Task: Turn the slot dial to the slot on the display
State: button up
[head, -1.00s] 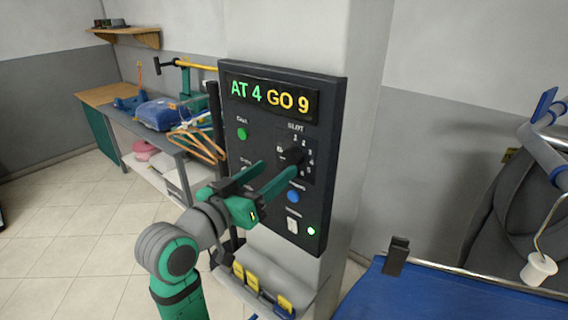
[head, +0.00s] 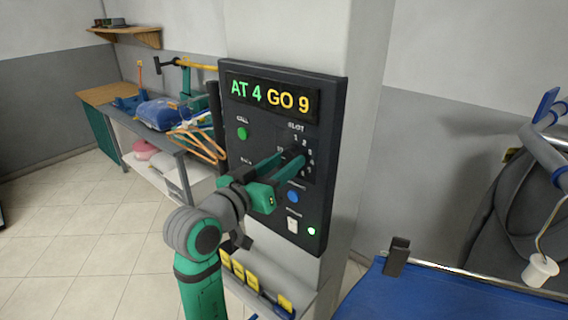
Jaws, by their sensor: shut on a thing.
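The display (head: 270,98) at the top of the dark control panel (head: 328,110) reads "AT 4" in green and "GO 9" in yellow. The slot dial (head: 290,156) is under the "SLOT" label, with small numbers around it. My gripper (head: 291,159) is at the panel with its green fingers around the dial, shut on it. The fingers cover most of the dial and some numbers, so I cannot read where its pointer stands.
A green button (head: 242,133), a blue button (head: 292,197) and a white switch (head: 293,225) are on the panel. Yellow tags (head: 239,273) stand in a tray below. A cluttered bench (head: 150,140) stands behind on the left.

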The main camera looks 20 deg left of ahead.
jog(key=shift+n, duration=2.7)
jog(key=o, duration=1.1)
jog(key=shift+c, duration=0.2)
jog(key=v, duration=1.1)
jog(key=shift+r, duration=0.25)
